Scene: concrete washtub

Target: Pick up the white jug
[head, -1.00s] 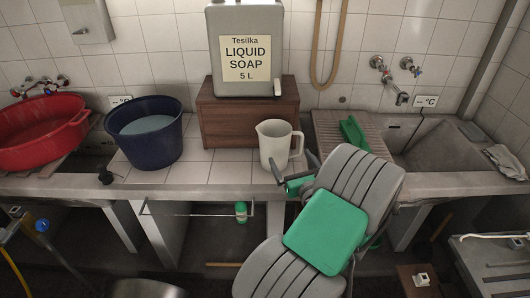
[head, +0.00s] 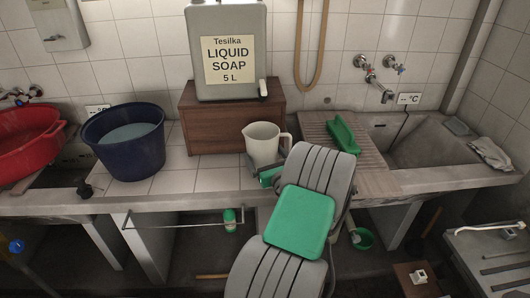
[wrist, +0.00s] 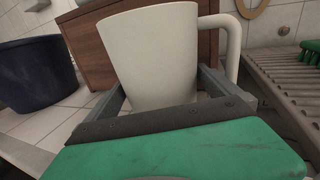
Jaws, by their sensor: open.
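The white jug (head: 262,143) stands upright on the tiled counter, in front of the wooden box, with its handle on the right. My gripper (head: 257,170) is open and low at the jug's near side. In the wrist view the jug (wrist: 150,50) fills the middle. The open fingers of my gripper (wrist: 165,88) show on its left and right, with the handle beyond the right finger. The jug's base is hidden behind the gripper body, and I cannot tell whether either finger touches it.
A wooden box (head: 210,136) bearing a soap canister (head: 228,25) stands behind the jug. A blue tub (head: 125,150) is to the left, beyond bare tiles. A green brush (head: 342,135) lies on the ribbed drainboard (head: 372,180) to the right, beside the concrete sink (head: 430,150).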

